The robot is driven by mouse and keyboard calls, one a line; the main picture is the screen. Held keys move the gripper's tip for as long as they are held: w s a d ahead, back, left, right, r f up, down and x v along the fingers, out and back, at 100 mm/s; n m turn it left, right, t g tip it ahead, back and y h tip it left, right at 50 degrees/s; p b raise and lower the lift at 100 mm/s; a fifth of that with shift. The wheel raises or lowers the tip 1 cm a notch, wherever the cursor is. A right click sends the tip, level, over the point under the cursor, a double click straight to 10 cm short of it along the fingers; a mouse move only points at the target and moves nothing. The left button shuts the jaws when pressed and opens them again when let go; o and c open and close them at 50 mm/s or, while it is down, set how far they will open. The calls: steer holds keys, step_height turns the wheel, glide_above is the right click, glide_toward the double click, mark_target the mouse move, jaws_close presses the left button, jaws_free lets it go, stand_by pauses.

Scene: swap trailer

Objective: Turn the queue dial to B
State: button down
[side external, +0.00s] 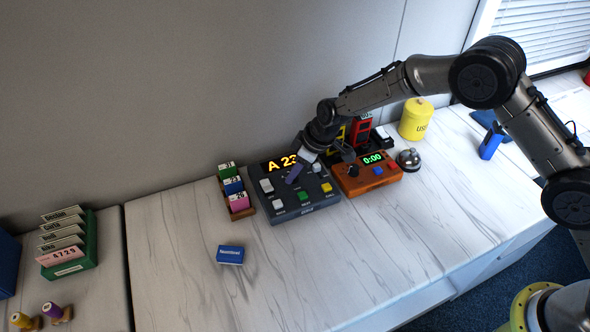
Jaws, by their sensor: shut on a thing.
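The dark grey queue console (294,214) stands on the marble-patterned counter, and its yellow display (281,163) reads A 23. White, green and yellow buttons sit on its sloping top. My gripper (305,171) is over the upper right of this console, just right of the display, with its fingers down at the top face. It is shut on what appears to be the queue dial, which the fingers mostly hide. The dial's pointer and letter marks cannot be read from here.
An orange timer box (368,182) reading 0:00 is close on the right, with a silver bell (409,159) and yellow canister (416,121) beyond. A rack of numbered tags (234,188) stands left. A blue box (230,255) lies in front; the front counter is mostly clear.

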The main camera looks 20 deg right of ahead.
steer(key=m+t+h, duration=0.1)
steer(key=m, duration=0.3)
steer(key=shift+s+a, duration=0.1)
steer(key=shift+a+m+h, duration=0.1)
steer(key=shift+m+h, duration=0.9)
steer(key=shift+m, duration=1.2)
steer(key=c, duration=0.6)
jaws_free()
steer(key=shift+o, duration=0.2)
